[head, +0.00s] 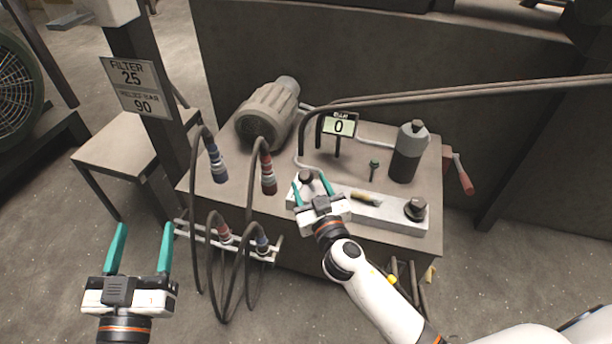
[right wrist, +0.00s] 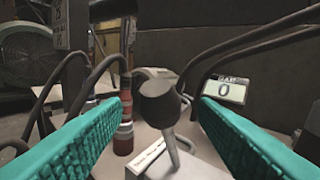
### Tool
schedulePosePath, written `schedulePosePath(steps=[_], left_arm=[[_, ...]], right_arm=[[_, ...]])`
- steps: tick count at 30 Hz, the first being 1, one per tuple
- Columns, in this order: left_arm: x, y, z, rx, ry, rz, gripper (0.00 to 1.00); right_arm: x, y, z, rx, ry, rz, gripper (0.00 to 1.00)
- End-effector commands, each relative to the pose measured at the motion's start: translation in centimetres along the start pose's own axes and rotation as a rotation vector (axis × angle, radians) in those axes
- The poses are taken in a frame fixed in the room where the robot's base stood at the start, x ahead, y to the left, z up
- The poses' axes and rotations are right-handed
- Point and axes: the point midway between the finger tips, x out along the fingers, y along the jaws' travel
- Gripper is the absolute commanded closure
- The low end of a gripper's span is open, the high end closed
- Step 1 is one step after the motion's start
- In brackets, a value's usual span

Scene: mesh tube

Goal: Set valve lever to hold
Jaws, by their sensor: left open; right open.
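The valve lever appears to be the black knob (head: 305,176) on a metal stem at the left end of a pale valve block (head: 385,211) on the bench. In the right wrist view the knob (right wrist: 159,103) stands between my two teal fingers, on its slanting metal stem. My right gripper (head: 311,187) is open around the knob, with gaps seen on both sides; its fingers also show in the right wrist view (right wrist: 163,100). The right hand hides part of the block and the lever's base. My left gripper (head: 144,232) is open and empty, in front of the bench at lower left.
A display (head: 339,125) reads 0 behind the block. A round black knob (head: 415,208) sits at the block's right end. A motor (head: 268,112), a dark bottle (head: 407,152) and hanging hoses (head: 251,190) crowd the bench. A sign post (head: 160,140) stands left.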

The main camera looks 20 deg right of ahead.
Motion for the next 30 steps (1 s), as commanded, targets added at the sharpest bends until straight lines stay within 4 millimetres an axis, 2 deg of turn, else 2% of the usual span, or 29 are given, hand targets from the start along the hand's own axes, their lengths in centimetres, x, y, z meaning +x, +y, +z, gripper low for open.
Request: schedulePosePath(steps=[1,6,18,28,30], left_arm=[[0.0,0.0,0.0,0.000,0.002,0.000,0.39],[0.0,0.0,0.2,0.000,-0.019,-0.001,0.39],[0.0,0.0,0.3,0.000,-0.026,-0.001,0.39],[0.0,-0.1,0.3,-0.001,-0.027,-0.001,0.39],[0.0,-0.1,0.3,-0.001,-0.027,-0.001,0.39]], right_arm=[[1.0,-0.1,0.1,-0.002,-0.003,-0.001,0.46],[2.9,0.0,0.0,0.000,-0.001,0.001,0.46],[3.6,0.0,0.0,0.000,0.001,0.000,0.46],[3.6,0.0,-0.1,0.000,0.001,0.000,1.00],[3.6,0.0,-0.1,0.000,0.001,0.000,1.00]])
